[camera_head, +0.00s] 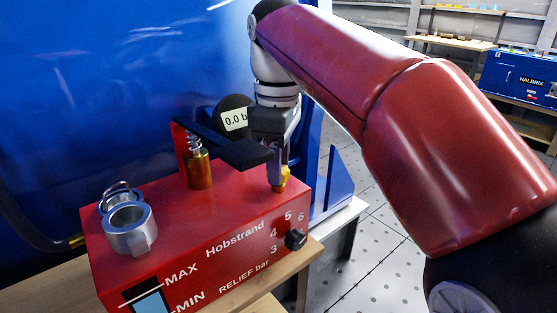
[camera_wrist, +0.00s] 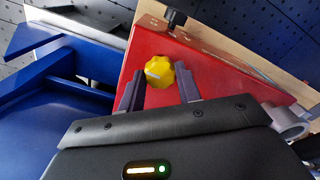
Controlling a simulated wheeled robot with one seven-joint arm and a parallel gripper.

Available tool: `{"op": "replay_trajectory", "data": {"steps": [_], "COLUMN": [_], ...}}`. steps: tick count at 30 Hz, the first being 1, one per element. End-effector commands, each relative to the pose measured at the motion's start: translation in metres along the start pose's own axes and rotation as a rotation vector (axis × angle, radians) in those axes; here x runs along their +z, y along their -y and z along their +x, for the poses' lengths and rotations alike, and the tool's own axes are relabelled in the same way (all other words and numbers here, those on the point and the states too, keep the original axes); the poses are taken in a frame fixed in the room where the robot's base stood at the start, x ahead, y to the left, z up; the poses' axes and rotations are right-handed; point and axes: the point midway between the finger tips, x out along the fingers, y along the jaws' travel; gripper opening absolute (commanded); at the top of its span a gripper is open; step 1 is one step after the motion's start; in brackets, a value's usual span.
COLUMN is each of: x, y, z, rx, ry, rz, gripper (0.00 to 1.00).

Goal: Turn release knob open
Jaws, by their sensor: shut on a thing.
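The release knob (camera_wrist: 160,72) is a yellow lobed knob with a small pale mark, on the red pump box. In the head view the yellow knob (camera_head: 285,178) shows partly behind a finger near the box's right end. My gripper (camera_wrist: 160,77) points down over it, with one dark finger on each side. In the head view my gripper (camera_head: 277,180) reaches the knob from above and is shut on it. The red pump box (camera_head: 160,270) carries a level window and the word Hobstrand on its front.
A black relief knob (camera_head: 296,239) sticks out of the box front, below the digits. A black lever (camera_head: 225,141) and a brass cylinder (camera_head: 199,171) stand left of my gripper. A silver ring-shaped part (camera_head: 128,228) sits at the box's left.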

Motion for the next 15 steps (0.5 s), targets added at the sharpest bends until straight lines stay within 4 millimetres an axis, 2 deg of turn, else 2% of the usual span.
{"op": "replay_trajectory", "data": {"steps": [15], "x": [-0.0011], "y": [-0.0002], "z": [-0.0006], "rx": [0.002], "ry": [-0.003], "rz": [-0.425], "gripper": [0.11]}}
